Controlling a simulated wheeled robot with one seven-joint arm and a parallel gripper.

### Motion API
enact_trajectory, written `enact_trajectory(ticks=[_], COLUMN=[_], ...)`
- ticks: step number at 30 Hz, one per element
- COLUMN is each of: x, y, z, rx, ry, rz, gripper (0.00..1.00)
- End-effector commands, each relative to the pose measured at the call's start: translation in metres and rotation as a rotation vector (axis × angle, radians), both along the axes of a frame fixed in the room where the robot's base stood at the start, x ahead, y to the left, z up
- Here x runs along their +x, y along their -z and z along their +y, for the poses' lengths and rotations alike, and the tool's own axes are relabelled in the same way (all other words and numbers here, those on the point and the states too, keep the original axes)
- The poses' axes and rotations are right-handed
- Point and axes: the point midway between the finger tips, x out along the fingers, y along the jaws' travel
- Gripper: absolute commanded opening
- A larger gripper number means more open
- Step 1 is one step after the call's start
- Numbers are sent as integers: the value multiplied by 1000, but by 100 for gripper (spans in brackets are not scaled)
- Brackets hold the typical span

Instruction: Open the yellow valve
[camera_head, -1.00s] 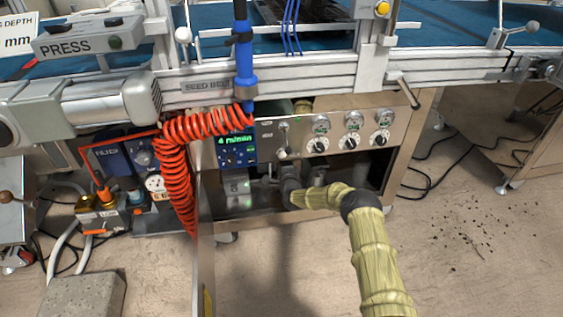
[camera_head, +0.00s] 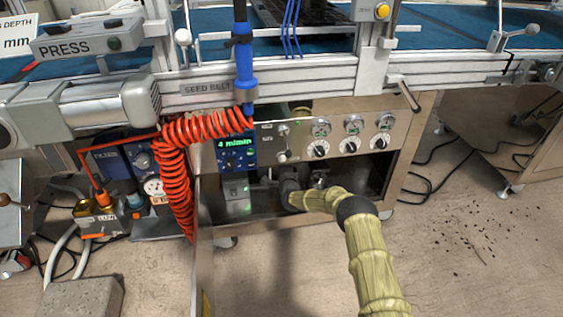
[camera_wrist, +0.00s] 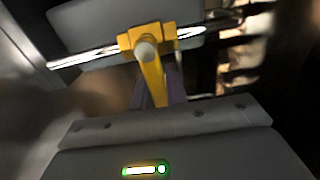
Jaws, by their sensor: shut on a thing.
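The yellow valve (camera_wrist: 150,40) shows in the wrist view on a shiny horizontal pipe, with a pale round hub and a lever running down toward my gripper. My gripper (camera_wrist: 158,93) is shut on the lever, its dark fingers on either side of it. In the head view my sleeved arm reaches into the open cabinet (camera_head: 408,150) under the seed belt machine. The valve and my fingertips cannot be made out there.
A control panel with gauges and knobs (camera_head: 350,142) is just above my arm. A coiled red hose (camera_head: 175,185) hangs to the left, by an open cabinet door (camera_head: 203,255).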

Motion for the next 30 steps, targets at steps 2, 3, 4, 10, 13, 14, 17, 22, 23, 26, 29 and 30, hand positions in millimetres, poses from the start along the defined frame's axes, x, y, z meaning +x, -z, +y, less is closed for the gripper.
enact_trajectory(ticks=[2,3,4,10,13,14,17,22,23,26,29,30], x=[0,0,0,0,0,0,0,-1,-2,-2,-3,-3], y=[-1,-1,-2,-7,-10,-11,-16,-22,-23,-27,-30,-32], z=[0,0,0,1,1,1,3,5,6,8,10,11], rx=[-13,-22,-31,-118,-184,-205,-284,-437,-463,-555,-648,-684], ry=[0,0,0,-1,-1,-1,-1,-1,-2,-1,-1,-1], rz=[-3,-5,-8,-33,-52,-58,-83,-126,-133,-160,-186,-198], gripper=[0,0,0,0,0,0,0,0,0,0,0,0])
